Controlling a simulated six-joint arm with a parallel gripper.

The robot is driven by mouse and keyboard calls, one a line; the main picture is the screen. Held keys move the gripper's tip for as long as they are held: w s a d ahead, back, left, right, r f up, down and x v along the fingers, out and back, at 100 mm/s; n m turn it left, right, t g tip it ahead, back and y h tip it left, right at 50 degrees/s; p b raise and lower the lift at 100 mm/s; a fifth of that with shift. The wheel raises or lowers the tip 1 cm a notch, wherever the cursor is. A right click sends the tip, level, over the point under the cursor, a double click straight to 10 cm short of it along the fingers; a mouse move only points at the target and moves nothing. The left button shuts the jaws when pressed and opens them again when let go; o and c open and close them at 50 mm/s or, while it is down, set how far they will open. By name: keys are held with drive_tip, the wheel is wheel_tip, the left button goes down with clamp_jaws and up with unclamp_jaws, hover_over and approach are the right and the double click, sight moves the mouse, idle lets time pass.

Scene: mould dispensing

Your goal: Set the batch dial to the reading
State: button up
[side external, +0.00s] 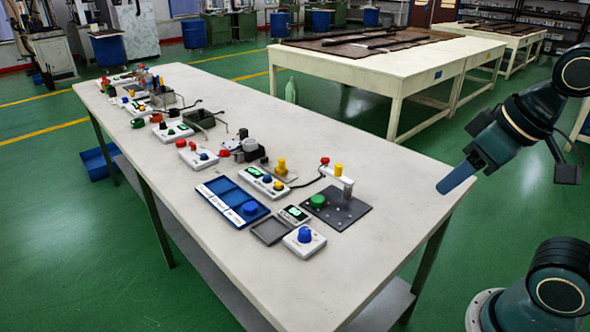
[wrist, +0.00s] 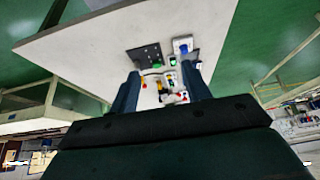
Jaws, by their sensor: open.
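In the side view a white box with a blue knob (side external: 304,235), which looks like the batch dial, sits near the table's front edge. A small unit with a lit green display (side external: 293,214) stands just behind it; its digits are too small to read. My gripper (side external: 456,180) is open and empty in the air, off to the right of the table and well apart from the dial. In the wrist view the two blue fingers of my gripper (wrist: 163,72) stand apart. A white box with a blue knob (wrist: 183,48) shows beyond them, close to the right finger. The knob's pointer cannot be made out.
Beside the dial are a grey square tray (side external: 271,232), a blue tray (side external: 216,205) and a dark plate (side external: 350,211) with a green dome and a white arm above it. Several other devices line the table (side external: 330,280) farther back. The table's right side is bare.

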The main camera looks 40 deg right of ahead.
drive_tip(key=w+a+r+m+g, duration=0.1)
drive_tip(key=w+g, duration=0.1)
drive_tip(key=w, duration=0.5)
drive_tip(key=m+g, duration=0.4)
hover_over(305, 230)
wheel_tip(305, 230, down, 11)
drive_tip(key=shift+f, duration=0.15)
wheel_tip(305, 230, down, 14)
drive_tip(key=shift+r, duration=0.2)
drive_tip(key=c, duration=1)
